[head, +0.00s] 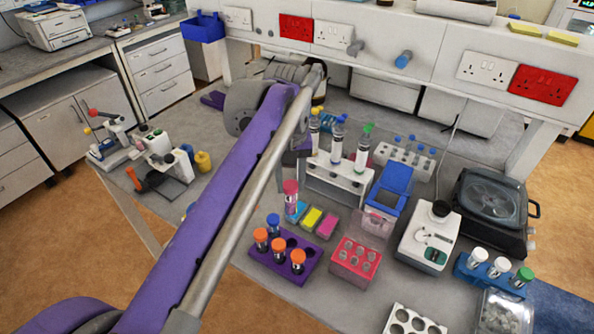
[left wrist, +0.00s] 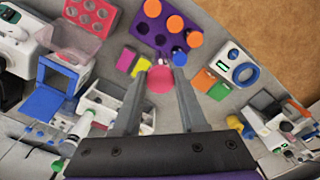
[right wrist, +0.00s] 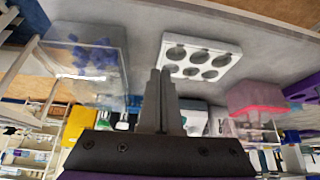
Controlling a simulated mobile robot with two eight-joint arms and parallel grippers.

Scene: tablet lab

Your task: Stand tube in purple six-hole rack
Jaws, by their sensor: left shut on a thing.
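The purple six-hole rack (head: 270,262) stands on the bench in the head view; it also shows at the top of the left wrist view (left wrist: 165,36). Three orange-capped tubes (head: 298,257) and one blue-capped tube (head: 273,220) stand in it. Two holes look empty. My left gripper (left wrist: 161,72) is shut on the pink-capped tube (head: 290,188), which looks upright behind the rack, apart from it. My right gripper (right wrist: 160,75) is shut and empty.
A white rack (head: 335,182) of taller tubes stands behind. Yellow and pink blocks (head: 312,218) lie near the held tube. A red-pink rack (head: 355,263) stands right of the purple one, and a white rack (head: 413,322) is at the front edge.

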